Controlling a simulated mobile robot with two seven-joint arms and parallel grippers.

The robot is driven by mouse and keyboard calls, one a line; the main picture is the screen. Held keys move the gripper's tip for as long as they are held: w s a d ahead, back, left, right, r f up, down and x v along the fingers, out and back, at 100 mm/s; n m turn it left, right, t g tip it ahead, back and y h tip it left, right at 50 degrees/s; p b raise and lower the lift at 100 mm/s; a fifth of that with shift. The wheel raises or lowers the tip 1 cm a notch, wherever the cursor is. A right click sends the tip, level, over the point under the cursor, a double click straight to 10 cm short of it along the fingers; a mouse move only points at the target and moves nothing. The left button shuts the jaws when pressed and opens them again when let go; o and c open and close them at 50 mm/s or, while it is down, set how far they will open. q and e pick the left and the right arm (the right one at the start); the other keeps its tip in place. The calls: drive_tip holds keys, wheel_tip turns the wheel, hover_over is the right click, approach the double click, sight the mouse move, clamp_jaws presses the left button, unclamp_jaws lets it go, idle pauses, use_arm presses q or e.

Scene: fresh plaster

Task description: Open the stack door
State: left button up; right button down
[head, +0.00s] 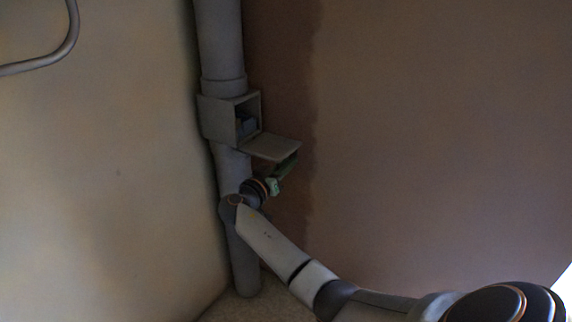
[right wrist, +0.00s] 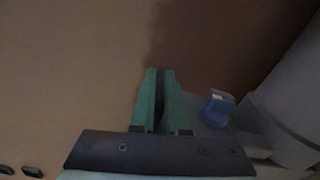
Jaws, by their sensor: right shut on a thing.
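The stack door (head: 270,148) is a flat grey flap on the front of a grey box (head: 217,118) on the upright pipe. It is hinged at the box's lower edge and hangs open, folded down to about level, so the box's mouth is uncovered. My right gripper (head: 287,167) is just under the door's outer edge, with green fingers. It is shut on the door, though the contact is partly hidden. In the right wrist view, the green fingers (right wrist: 160,88) stand close together. My left gripper is not in view.
A blue object (head: 246,124) sits inside the box; it also shows in the right wrist view (right wrist: 217,107). The grey pipe (head: 222,45) runs down the wall corner to the floor. A bent grey rail (head: 65,45) is at the upper left. The right wall is clear.

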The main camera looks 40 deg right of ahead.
sight(288, 155)
drive_tip(key=shift+s+r+n+p, duration=0.2)
drive_tip(key=shift+r+n+p, duration=0.55)
drive_tip(key=shift+r, duration=0.8)
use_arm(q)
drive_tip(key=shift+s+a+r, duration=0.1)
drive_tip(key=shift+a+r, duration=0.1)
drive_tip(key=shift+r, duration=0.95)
use_arm(e)
drive_tip(key=c, duration=0.9)
unclamp_jaws()
use_arm(q)
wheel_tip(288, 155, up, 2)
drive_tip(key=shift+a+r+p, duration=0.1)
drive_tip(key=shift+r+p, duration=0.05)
drive_tip(key=shift+p, duration=0.8)
use_arm(e)
drive_tip(key=v, duration=1.2)
drive_tip(key=shift+s+a, duration=0.15)
drive_tip(key=shift+a, duration=0.05)
